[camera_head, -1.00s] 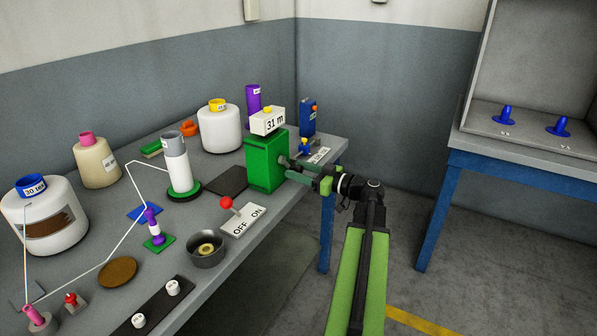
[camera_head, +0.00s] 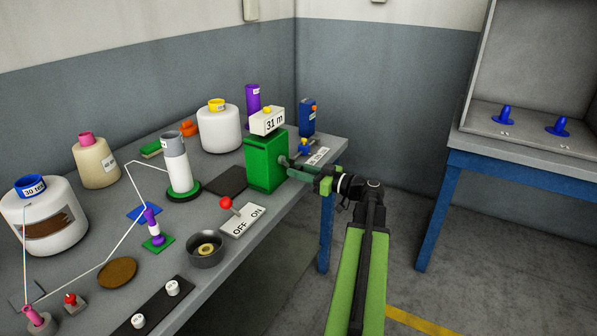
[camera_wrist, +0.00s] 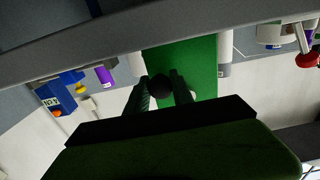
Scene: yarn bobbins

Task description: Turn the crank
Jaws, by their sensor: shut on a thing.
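The green box (camera_head: 266,160) stands near the right end of the grey table, with a white "31 m" display (camera_head: 267,122) on top. Its crank (camera_head: 283,161) is on the right side, mostly hidden by my gripper (camera_head: 294,169) in the head view. In the wrist view, the crank's dark round knob (camera_wrist: 160,87) sits between the two fingers of my gripper (camera_wrist: 161,84), which is shut on it. The green box (camera_wrist: 200,65) fills the area behind the knob.
A red-knobbed lever on an OFF/ON plate (camera_head: 243,221) and a dark bowl (camera_head: 206,250) stand left of my arm. Open floor lies right of the table.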

